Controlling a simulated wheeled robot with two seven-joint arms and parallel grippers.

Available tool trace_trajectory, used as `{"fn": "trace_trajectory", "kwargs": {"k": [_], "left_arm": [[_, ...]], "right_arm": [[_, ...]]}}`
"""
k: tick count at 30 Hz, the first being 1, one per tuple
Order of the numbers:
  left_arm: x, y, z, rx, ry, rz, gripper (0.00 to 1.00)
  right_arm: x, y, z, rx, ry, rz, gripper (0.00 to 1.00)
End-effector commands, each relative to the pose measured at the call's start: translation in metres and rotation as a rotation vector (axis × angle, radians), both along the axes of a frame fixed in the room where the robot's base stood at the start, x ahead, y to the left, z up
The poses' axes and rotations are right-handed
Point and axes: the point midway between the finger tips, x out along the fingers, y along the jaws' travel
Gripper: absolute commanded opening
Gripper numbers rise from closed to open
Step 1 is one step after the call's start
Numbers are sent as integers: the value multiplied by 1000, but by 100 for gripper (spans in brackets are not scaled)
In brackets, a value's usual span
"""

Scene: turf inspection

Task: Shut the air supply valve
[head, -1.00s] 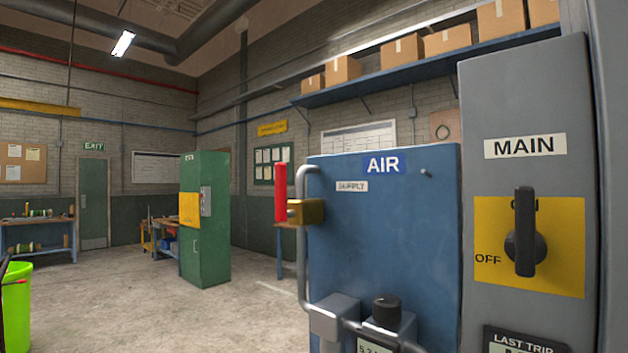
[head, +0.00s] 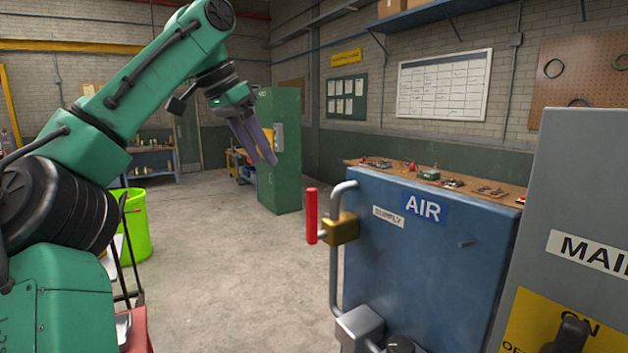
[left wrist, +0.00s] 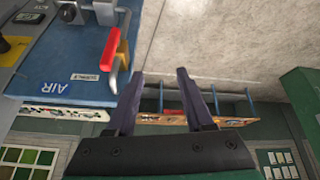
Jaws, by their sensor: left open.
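The air supply valve has a red handle (head: 311,215) and a brass body (head: 341,229) on a grey pipe (head: 335,270) at the left edge of the blue AIR panel (head: 430,270). The handle stands upright, roughly parallel to the pipe. My left gripper (head: 263,160) is open and empty, above and left of the handle in the head view, apart from it. In the left wrist view the open fingers (left wrist: 160,76) show with the red handle (left wrist: 110,50) and brass body (left wrist: 122,58) to their left, not between them. My right gripper is not in view.
A grey MAIN cabinet (head: 575,200) with a black rotary switch (head: 568,335) stands right of the panel. A workbench (head: 440,182) with small parts lies behind it. A green cabinet (head: 280,160) and lime bin (head: 133,225) stand farther left. Open floor (head: 235,280) lies left of the valve.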

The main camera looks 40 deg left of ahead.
Motion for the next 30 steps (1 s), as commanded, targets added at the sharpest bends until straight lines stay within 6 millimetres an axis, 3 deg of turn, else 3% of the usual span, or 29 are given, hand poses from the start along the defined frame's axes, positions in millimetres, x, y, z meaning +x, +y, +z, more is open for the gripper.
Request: {"fn": "trace_trajectory", "kwargs": {"k": [1,3,6,11,21,25,30], "left_arm": [[-5,-35,28,34,27,-78,52],[-13,-71,42,63,64,-161,52],[-18,-91,43,78,88,-210,52],[-10,-93,20,76,90,-212,52],[23,-102,-63,74,89,-210,52],[31,-104,-82,74,88,-207,52],[35,-105,-90,75,86,-206,52]], "right_arm": [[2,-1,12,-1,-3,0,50],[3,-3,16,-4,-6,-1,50],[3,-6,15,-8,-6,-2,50],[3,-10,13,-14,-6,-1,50],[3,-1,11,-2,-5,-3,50],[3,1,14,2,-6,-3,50],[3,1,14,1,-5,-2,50]]}}
